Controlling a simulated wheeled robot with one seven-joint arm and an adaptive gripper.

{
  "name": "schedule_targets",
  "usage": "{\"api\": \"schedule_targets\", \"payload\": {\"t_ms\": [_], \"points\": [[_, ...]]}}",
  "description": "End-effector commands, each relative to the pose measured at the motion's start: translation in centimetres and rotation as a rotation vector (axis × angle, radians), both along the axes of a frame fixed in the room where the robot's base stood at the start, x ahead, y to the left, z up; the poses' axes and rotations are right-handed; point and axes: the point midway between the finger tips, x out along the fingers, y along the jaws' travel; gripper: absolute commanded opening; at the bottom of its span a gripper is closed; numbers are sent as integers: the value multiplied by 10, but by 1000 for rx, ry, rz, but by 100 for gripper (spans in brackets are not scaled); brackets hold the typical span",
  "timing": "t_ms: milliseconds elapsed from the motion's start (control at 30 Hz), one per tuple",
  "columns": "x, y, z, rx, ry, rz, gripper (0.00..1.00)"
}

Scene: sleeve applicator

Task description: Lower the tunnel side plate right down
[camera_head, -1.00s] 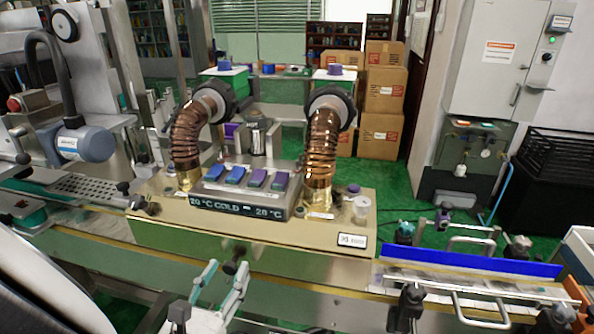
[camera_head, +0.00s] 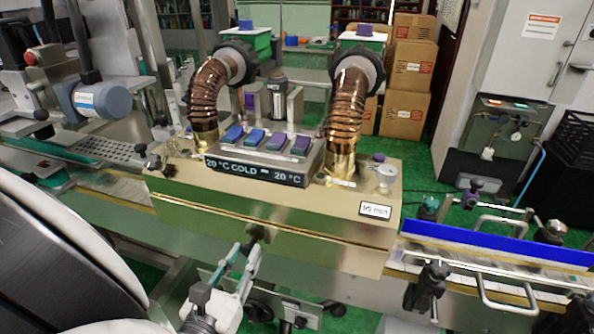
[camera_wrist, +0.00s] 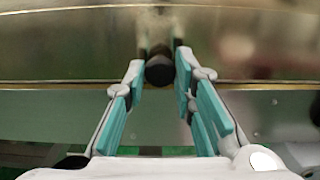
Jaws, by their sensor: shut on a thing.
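The tunnel side plate (camera_head: 205,218) is the shiny gold front panel of the tunnel housing (camera_head: 345,200). A thin seam line runs along it. A dark round knob (camera_head: 258,235) sticks out from the plate's middle; it also shows in the wrist view (camera_wrist: 159,70). My gripper (camera_head: 246,254), with teal-padded fingers, is at this knob. In the wrist view my gripper (camera_wrist: 160,62) has one finger on each side of the knob, shut on it. Whether the plate's lower edge is at its lowest point cannot be told.
Two copper hoses (camera_head: 345,115) rise from the housing around a panel with a temperature display (camera_head: 255,172). A conveyor with a blue guide rail (camera_head: 495,243) and clamps lies at the right. A blue-grey motor (camera_head: 103,100) sits at the left. A large reel-like white shape fills the lower left.

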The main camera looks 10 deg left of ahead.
Motion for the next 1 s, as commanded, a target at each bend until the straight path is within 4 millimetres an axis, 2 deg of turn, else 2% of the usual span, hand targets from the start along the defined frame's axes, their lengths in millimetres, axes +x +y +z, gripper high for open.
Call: {"api": "schedule_targets", "payload": {"t_ms": [100,133,200,733,1000], "points": [[-1,-1,-6,-6,16,0,0],[-1,-1,-6,-6,16,0,26],[-1,-1,-5,-6,15,0,42],[-1,0,1,-2,7,0,43],[-2,0,35,1,7,0,43]]}}
